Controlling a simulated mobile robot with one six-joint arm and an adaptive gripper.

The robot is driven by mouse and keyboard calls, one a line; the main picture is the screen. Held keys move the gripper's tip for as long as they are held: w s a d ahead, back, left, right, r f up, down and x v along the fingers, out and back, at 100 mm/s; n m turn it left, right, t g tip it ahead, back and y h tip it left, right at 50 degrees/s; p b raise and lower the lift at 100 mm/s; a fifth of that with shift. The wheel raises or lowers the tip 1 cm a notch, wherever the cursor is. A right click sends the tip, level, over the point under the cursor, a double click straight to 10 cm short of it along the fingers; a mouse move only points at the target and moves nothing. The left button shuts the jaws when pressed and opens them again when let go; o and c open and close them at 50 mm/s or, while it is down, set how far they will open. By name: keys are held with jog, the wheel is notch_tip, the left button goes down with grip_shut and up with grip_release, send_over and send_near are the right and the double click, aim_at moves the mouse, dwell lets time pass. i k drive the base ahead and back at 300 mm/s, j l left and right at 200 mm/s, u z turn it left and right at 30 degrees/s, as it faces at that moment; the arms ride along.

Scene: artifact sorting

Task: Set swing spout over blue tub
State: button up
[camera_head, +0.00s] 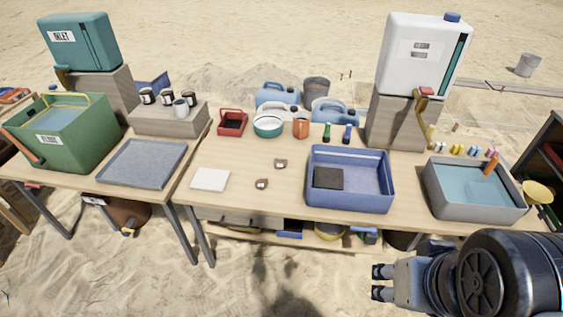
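A brass-coloured swing spout (421,106) with a red piece at its top hangs below the white water container (420,62), in front of the grey block stand. It points down over the table between the blue tub and a grey basin, not over the blue tub. The blue tub (350,200) stands on the table left of the spout, with a dark square piece (328,178) in it. My gripper (379,282) is at the lower right, in front of the table edge, well away from the spout. Its two fingers point left, apart, with nothing between them.
The grey basin (432,190) holds water and an orange item. Small bottles (347,133), an orange mug (301,128) and a round teal-rimmed bowl (268,125) stand behind the tub. A white pad (210,179) lies left. Table space left of the tub is mostly clear.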

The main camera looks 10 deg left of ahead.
aim_at(428, 133)
jog(key=i+l, duration=0.55)
jog(key=l, duration=0.3)
jog(key=i+l, duration=0.3)
jog(key=l, duration=0.15)
